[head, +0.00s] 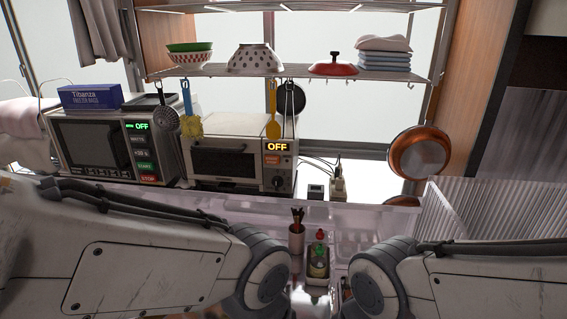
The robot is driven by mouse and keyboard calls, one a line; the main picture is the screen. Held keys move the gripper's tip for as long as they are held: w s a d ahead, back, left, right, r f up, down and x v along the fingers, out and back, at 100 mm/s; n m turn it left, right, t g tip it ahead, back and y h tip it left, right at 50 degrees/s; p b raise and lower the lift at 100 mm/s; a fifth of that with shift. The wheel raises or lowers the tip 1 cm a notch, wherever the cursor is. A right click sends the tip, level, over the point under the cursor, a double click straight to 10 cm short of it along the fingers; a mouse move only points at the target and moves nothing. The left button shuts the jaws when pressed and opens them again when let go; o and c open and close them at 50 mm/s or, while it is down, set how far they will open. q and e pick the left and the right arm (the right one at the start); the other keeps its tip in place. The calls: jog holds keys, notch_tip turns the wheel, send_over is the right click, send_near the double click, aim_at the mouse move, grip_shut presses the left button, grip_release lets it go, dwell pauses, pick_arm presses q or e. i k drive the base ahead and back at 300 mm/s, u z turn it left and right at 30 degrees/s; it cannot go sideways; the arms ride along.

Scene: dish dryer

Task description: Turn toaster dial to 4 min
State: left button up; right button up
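The toaster oven (215,162) stands on the back counter, left of the picture's middle, with its door closed. Its right-hand panel carries a lit display (278,147) reading OFF. Below that is an orange-red label, and near the bottom is a small round dial (278,182); its setting is too small to read. My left arm comes in from the left and my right arm from the right, both low in the picture and in front of the counter. Neither gripper shows in the head view. Both arms are apart from the toaster in the picture.
A microwave (95,145), also reading OFF, stands left of the toaster. Utensils hang from the shelf (300,70) in front of the toaster, including a yellow spatula (273,125). A clear plastic ledge (240,200) runs before the counter. A copper pan (420,153) hangs at right.

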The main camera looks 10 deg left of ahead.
aim_at(278, 182)
jog(key=k, duration=0.5)
jog(key=u, duration=1.15)
jog(key=i, duration=0.75)
jog(key=z, duration=1.15)
